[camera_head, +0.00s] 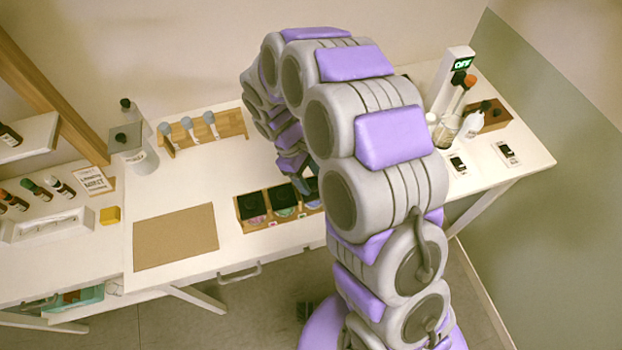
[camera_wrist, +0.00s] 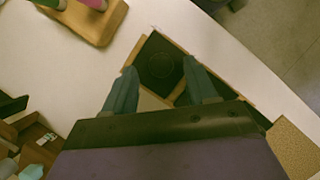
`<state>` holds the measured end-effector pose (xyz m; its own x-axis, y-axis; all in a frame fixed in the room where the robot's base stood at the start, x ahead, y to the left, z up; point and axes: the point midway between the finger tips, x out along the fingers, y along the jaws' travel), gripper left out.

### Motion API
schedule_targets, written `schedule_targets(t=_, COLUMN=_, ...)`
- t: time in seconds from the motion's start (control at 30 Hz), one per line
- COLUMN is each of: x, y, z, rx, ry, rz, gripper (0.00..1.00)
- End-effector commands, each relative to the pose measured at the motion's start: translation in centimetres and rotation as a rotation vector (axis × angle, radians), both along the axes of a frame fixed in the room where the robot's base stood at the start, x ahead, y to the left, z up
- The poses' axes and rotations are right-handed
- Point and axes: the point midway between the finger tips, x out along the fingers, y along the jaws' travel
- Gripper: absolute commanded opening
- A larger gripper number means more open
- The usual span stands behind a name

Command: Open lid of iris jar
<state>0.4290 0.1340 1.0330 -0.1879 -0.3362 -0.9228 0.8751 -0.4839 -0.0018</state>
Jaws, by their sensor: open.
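A low wooden tray (camera_head: 270,222) at the table's front edge holds a row of jars with square black lids. A left jar (camera_head: 252,206) and a middle jar (camera_head: 283,197) show in the head view; I cannot read which is the iris jar. My gripper (camera_wrist: 160,76) is open and empty in the wrist view. Its two fingers straddle the near part of a black lid (camera_wrist: 158,58) with a round knob, at the tray end far from the brown mat. I cannot tell whether they touch it. In the head view my arm partly hides that right end.
A brown mat (camera_head: 176,237) lies left of the tray. A wooden rack (camera_head: 203,130) with several vials stands behind. A scale-like device (camera_head: 463,68) and several bottles stand at the right. A grey-lidded jar (camera_head: 140,160) is at the back left.

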Motion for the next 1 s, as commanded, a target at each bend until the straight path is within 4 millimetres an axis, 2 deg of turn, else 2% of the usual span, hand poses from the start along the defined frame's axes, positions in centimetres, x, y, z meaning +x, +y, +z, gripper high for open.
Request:
schedule_targets(t=0.13, x=-0.18, y=-0.43, z=-1.01, rx=0.003, ry=-0.001, rz=0.000, gripper=0.57)
schedule_targets(t=0.47, x=-0.17, y=-0.90, z=-1.11, rx=0.008, ry=-0.004, rz=0.000, gripper=0.57)
schedule_targets(t=1.0, x=-0.14, y=-0.43, z=-1.20, rx=0.006, ry=-0.002, rz=0.000, gripper=0.05)
